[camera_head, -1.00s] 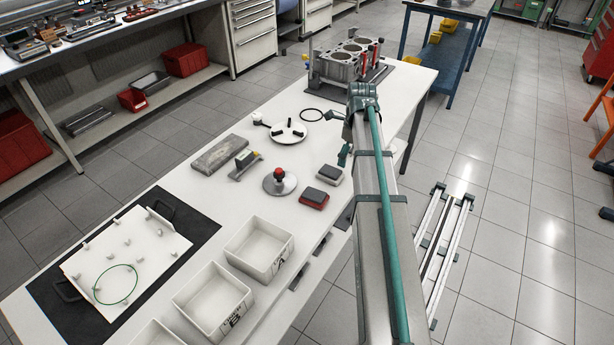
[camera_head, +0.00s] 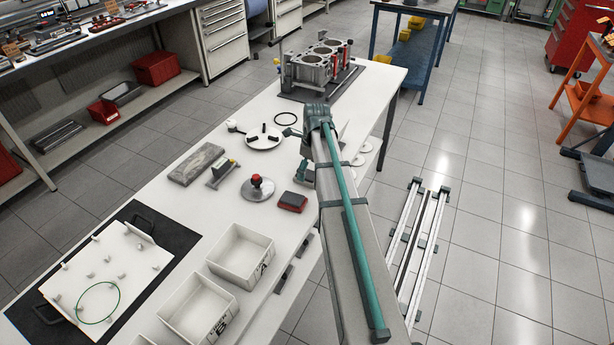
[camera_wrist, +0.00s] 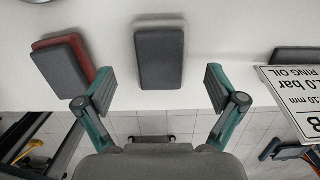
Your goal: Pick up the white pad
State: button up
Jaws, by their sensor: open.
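The white pad (camera_wrist: 160,52) is a block with a dark grey top and a pale white edge showing at its far side. It lies on the white table in the middle of the wrist view. My gripper (camera_wrist: 159,90) is open and empty, its two teal fingers spread to either side of the pad's near end in that view. I cannot tell the height between fingers and pad. In the head view my arm hides the white pad, and the fingers are mostly hidden too.
A red pad with a dark top (camera_wrist: 66,66) lies left of the white pad; it also shows in the head view (camera_head: 292,202). A label card (camera_wrist: 297,100) is at right. A red-knobbed disc (camera_head: 258,188), white bins (camera_head: 240,254) and an engine block (camera_head: 314,68) share the table.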

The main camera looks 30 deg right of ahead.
jog(key=shift+w+a+f, duration=0.1)
jog(key=shift+w+f, duration=0.05)
jog(key=shift+f, duration=1.3)
jog(key=c, duration=1.2)
jog(key=shift+r, duration=0.2)
jog(key=shift+r, duration=0.5)
jog(key=s+r+b, duration=0.1)
jog(key=s+r, duration=0.3)
jog(key=s+r+b, duration=0.1)
jog(key=s+r, duration=0.2)
jog(key=s, duration=0.2)
jog(key=s+r+b, duration=0.1)
jog(key=s+r, duration=0.3)
jog(key=s, duration=0.1)
jog(key=shift+a+r, duration=0.25)
jog(key=shift+r, duration=0.1)
